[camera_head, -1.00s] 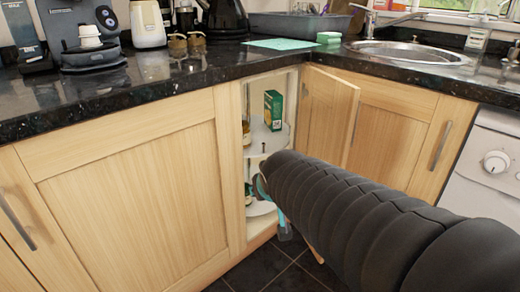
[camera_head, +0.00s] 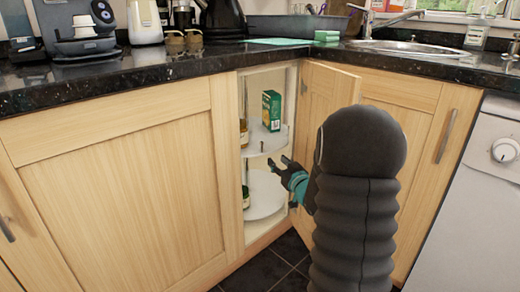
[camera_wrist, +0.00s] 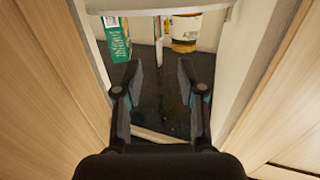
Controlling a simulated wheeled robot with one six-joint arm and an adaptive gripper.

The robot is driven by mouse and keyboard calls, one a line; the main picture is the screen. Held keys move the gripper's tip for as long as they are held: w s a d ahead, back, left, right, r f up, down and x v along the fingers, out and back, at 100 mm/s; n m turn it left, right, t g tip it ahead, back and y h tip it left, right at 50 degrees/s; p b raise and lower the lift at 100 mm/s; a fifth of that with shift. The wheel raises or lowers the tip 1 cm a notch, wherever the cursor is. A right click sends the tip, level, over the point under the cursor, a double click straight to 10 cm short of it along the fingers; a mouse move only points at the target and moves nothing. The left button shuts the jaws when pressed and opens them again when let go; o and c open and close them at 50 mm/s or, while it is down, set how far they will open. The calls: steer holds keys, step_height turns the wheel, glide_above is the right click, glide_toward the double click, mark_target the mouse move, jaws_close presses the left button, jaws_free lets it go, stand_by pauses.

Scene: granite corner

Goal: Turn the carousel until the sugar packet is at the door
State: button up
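The carousel's upper shelf (camera_head: 262,143) and lower shelf (camera_head: 266,203) are white and show through the open corner cupboard. A green box with a white label (camera_head: 271,110) stands on the upper shelf, near the opening; it also shows in the wrist view (camera_wrist: 118,42). An amber jar (camera_head: 244,134) is partly hidden by the left door frame; an amber jar also shows in the wrist view (camera_wrist: 186,32). I cannot make out which item is the sugar packet. My gripper (camera_head: 278,162) is at the opening, between the shelf levels, fingers apart and empty in the wrist view (camera_wrist: 158,78).
The cupboard door (camera_head: 327,105) stands open to the right of the opening, close to my arm. A fixed wooden panel (camera_head: 120,190) borders it on the left. A dark jar (camera_head: 246,197) is on the lower shelf. The granite worktop (camera_head: 180,62) overhangs above.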

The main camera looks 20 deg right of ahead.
mark_target(262, 152)
steer(key=w, duration=1.3)
steer(key=shift+w, duration=0.4)
steer(key=shift+c, duration=0.2)
jaws_close()
